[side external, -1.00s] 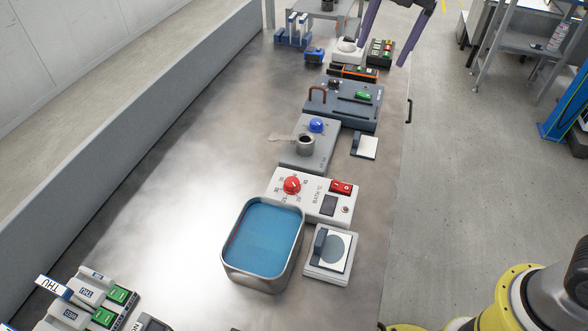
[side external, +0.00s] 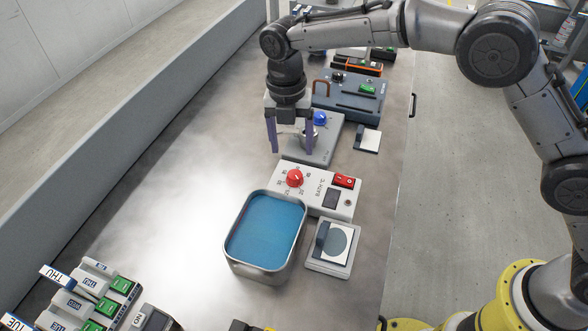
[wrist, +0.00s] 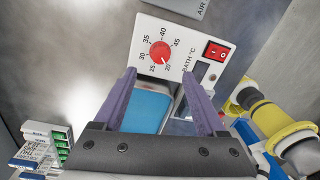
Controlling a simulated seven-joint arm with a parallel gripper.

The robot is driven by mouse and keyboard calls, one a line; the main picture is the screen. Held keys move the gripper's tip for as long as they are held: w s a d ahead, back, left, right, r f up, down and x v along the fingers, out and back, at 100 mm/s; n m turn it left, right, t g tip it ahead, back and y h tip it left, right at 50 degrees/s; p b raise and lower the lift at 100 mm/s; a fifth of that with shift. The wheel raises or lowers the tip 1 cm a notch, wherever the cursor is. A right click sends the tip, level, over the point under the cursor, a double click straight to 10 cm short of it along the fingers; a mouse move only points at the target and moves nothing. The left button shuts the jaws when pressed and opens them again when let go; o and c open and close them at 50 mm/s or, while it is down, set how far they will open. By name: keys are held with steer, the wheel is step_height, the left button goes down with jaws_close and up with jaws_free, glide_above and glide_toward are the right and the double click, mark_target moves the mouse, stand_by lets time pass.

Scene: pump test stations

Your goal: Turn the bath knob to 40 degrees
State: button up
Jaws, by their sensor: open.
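The bath knob (side external: 294,178) is a round red knob on a white panel (side external: 325,205) marked BATH °C. In the wrist view the knob (wrist: 161,52) has a ring of numbers from 20 to 45, and its white pointer mark appears to face the 20. The 40 mark is at the knob's far side in that view. My gripper (side external: 291,148) is open and empty, its purple fingers pointing down above the bench behind the knob. In the wrist view the fingers (wrist: 160,74) spread wide, with the knob beyond their tips and untouched.
A metal bath of blue liquid (side external: 264,232) adjoins the panel. A red rocker switch (side external: 344,181) is on the panel's right. A grey unit with a blue knob (side external: 320,118) stands behind, partly hidden by my gripper. A white-topped device (side external: 331,246) stands in front.

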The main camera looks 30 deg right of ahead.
mark_target(294, 174)
steer(key=f, duration=0.9)
steer(key=shift+s+d, duration=0.15)
steer(key=shift+d, duration=0.1)
steer(key=shift+r, duration=0.1)
jaws_close()
